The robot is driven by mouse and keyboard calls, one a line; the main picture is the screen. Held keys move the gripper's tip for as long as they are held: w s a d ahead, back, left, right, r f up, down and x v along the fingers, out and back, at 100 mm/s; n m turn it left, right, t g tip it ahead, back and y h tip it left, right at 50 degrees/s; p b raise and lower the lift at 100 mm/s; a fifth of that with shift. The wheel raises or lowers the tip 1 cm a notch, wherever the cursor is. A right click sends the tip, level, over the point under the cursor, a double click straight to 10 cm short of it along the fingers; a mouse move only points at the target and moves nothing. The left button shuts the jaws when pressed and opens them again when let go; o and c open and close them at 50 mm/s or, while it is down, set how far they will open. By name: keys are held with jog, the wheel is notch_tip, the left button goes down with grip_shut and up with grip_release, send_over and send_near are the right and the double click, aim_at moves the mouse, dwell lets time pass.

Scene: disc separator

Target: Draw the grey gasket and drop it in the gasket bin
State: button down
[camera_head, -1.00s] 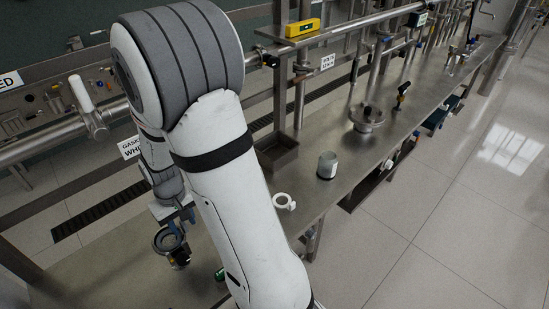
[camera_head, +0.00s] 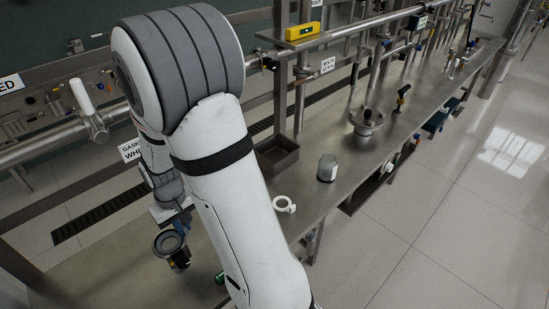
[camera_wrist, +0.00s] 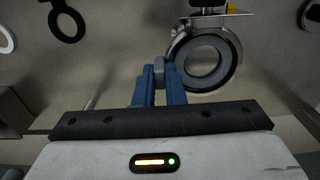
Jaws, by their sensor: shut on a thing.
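The grey gasket (camera_wrist: 225,49) is a flat ring in the wrist view, lying against a round metal fitting (camera_wrist: 238,60) with a bright rim. Its small grey tab (camera_wrist: 160,68) sits between the blue fingertips of my gripper (camera_wrist: 161,84), which is shut on it. In the head view the gripper (camera_head: 180,228) is partly hidden by my arm, with the ring and fitting (camera_head: 168,243) just below it. I cannot tell whether the ring is clear of the fitting. Which container is the gasket bin is not clear from these views.
A dark open tray (camera_head: 277,156) stands on the steel bench, near a grey-white cup (camera_head: 327,167). A white ring with a tab (camera_head: 284,204) lies on the bench. A black tabbed ring (camera_wrist: 66,23) and a white ring (camera_wrist: 5,39) show in the wrist view.

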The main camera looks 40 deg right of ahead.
jog(key=shift+r, duration=0.1)
jog(key=shift+r+p, duration=2.05)
jog(key=shift+r, duration=0.8)
jog(key=shift+f, duration=0.1)
